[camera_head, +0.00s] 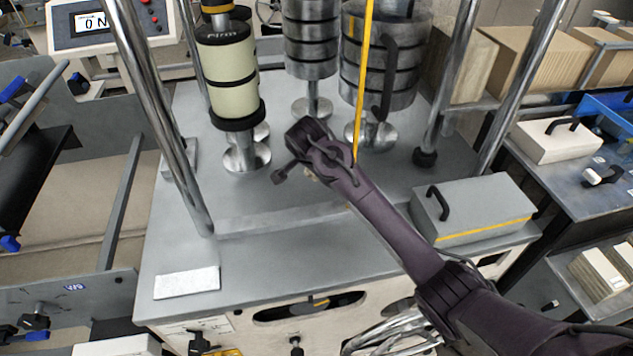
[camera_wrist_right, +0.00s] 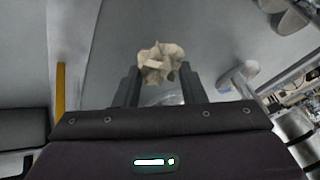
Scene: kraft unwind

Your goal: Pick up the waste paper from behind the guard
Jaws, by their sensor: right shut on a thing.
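In the right wrist view the waste paper (camera_wrist_right: 160,62) is a crumpled light-brown ball between the two dark fingers of my right gripper (camera_wrist_right: 158,84), which is shut on it. In the head view my right arm reaches in from the lower right, and my right gripper (camera_head: 290,160) is above the grey machine top (camera_head: 270,235), in front of the metal rollers. The paper is almost wholly hidden behind the gripper there. I cannot pick out a guard for certain; a yellow upright strip (camera_head: 362,80) stands close behind my right wrist. My left gripper is not in view.
A cream cylinder (camera_head: 226,75) and ribbed metal rollers (camera_head: 312,40) stand behind the gripper. Chrome posts (camera_head: 150,95) rise at left and right. A grey box with a black handle (camera_head: 475,208) sits right of my forearm. A white plate (camera_head: 187,283) lies at the front left.

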